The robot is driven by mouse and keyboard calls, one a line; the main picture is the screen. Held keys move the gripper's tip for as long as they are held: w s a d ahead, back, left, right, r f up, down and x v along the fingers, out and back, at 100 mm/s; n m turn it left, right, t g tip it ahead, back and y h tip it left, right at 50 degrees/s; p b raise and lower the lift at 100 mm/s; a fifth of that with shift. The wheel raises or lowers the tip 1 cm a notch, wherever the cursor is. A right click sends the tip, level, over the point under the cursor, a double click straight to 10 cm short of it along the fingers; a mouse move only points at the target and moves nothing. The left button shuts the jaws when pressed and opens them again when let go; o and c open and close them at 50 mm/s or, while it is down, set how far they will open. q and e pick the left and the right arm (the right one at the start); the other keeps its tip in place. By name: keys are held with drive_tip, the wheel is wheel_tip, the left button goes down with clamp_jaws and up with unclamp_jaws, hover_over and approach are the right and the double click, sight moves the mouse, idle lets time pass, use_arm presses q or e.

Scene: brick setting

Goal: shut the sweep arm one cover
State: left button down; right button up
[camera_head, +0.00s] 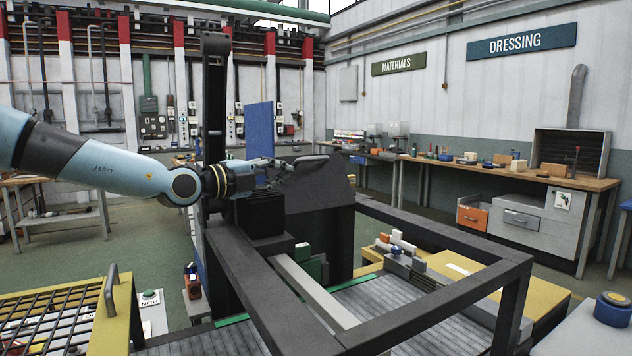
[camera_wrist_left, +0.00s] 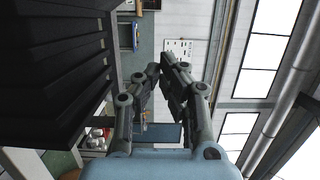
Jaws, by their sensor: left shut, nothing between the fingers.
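A dark machine with an open rectangular frame (camera_head: 455,303) fills the lower middle of the head view. A dark slanted panel (camera_head: 330,183) stands upright at its back; I cannot tell for sure whether this is the sweep arm one cover. My left gripper (camera_head: 290,166) reaches in from the left, just in front of or beside that panel's upper left edge; contact cannot be told. In the left wrist view the gripper's fingers (camera_wrist_left: 161,66) come together at the tips, with nothing held. A dark ribbed surface (camera_wrist_left: 45,75) lies close on the left there. My right gripper is out of view.
A tall black post (camera_head: 214,105) rises behind my left wrist. A yellow-framed grille with a handle (camera_head: 112,290) stands at lower left. A workbench (camera_head: 480,171) lines the right wall. Green floor lies between.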

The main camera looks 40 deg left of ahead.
use_arm(q)
drive_tip(key=w+a+b, duration=0.3)
drive_tip(key=w, duration=1.1)
drive_tip(key=shift+w, duration=0.3)
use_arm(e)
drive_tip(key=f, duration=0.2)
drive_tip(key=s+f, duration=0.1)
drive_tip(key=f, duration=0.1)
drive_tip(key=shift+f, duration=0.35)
use_arm(q)
drive_tip(key=shift+r, duration=0.1)
